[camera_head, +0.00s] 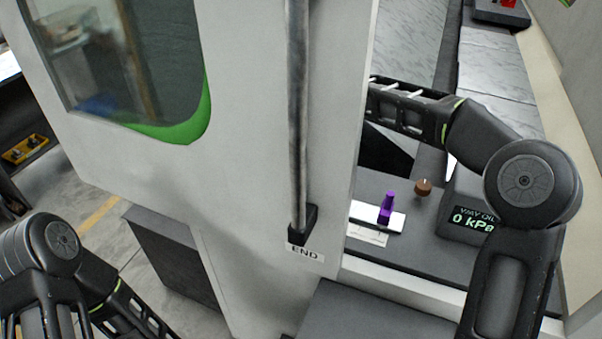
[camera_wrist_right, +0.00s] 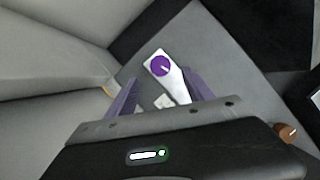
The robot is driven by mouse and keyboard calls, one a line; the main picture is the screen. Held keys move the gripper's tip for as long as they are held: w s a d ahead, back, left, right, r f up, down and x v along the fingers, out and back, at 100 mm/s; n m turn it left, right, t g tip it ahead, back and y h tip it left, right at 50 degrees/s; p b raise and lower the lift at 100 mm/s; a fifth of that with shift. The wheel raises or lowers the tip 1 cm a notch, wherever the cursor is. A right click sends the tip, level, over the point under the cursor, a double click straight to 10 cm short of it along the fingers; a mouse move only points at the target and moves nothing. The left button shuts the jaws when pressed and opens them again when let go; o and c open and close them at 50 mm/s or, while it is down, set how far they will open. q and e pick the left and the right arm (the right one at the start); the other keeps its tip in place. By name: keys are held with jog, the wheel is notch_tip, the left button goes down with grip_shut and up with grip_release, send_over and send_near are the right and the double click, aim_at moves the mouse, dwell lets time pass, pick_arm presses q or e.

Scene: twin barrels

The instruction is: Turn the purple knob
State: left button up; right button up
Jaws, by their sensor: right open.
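The purple knob (camera_head: 387,208) stands upright on a white plate (camera_head: 365,212) set in a dark panel, right of the large white door. In the right wrist view the purple knob (camera_wrist_right: 160,66) has a white mark on its face and sits ahead of the fingers. My right gripper (camera_wrist_right: 160,79) is open and empty, its two fingers either side of the knob in the picture; I see no contact. In the head view its jaws are hidden behind the white door. Only links of my left arm show at the lower left; its gripper is out of view.
A brown knob (camera_head: 423,187) stands just right of the purple one; it also shows in the right wrist view (camera_wrist_right: 285,132). A display box (camera_head: 466,218) reads 0 kPa. The white door (camera_head: 250,120) with a vertical metal handle (camera_head: 298,110) stands close by on the left.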

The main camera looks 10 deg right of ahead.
jog(key=shift+p+x, duration=0.65)
jog(key=shift+x, duration=3.3)
jog(key=shift+c, duration=0.5)
grip_shut()
